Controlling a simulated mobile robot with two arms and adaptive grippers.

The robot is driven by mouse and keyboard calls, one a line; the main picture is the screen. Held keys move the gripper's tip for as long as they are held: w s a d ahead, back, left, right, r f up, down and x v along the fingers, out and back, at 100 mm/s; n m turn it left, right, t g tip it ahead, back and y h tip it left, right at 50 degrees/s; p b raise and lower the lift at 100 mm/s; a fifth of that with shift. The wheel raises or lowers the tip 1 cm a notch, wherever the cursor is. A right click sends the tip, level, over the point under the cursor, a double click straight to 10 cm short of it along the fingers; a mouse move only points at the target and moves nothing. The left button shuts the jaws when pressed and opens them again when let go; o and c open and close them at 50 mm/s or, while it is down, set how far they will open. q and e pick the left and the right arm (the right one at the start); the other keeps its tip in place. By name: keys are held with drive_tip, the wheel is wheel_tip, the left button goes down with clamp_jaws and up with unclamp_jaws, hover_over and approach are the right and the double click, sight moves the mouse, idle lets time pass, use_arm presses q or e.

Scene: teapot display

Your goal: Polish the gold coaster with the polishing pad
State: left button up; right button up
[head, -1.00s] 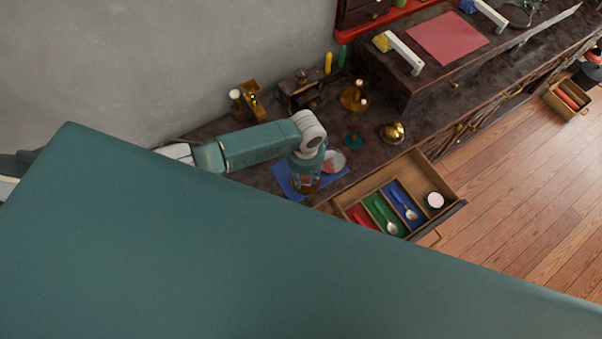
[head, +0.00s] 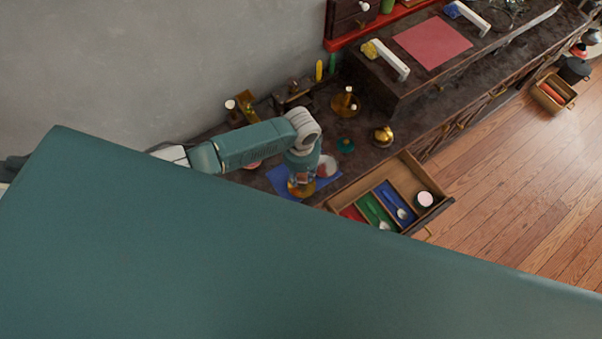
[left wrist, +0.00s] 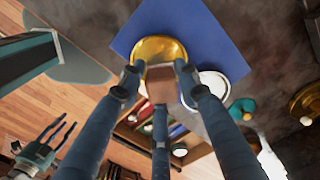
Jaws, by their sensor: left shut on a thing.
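The gold coaster (left wrist: 160,50) is a round shiny disc on a blue mat (left wrist: 213,38). It also shows in the head view (head: 301,189), partly hidden under my left gripper (head: 301,172). In the left wrist view, my left gripper (left wrist: 158,80) is shut on a brown block, the polishing pad (left wrist: 161,86). The pad overlaps the coaster's lower part in that view; I cannot tell whether they touch. My right gripper (left wrist: 48,138) shows at the lower left of the left wrist view, its fingers spread and empty, away from the mat.
A white dish (left wrist: 209,87) is close beside the coaster. An open drawer (head: 410,178) with coloured compartments and spoons juts out in front of the counter. A gold teapot (head: 383,135) and a teal lid (head: 345,144) stand right of the mat.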

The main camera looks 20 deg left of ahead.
use_arm(q)
drive_tip(key=shift+r, duration=0.15)
drive_tip(key=shift+r, duration=1.5)
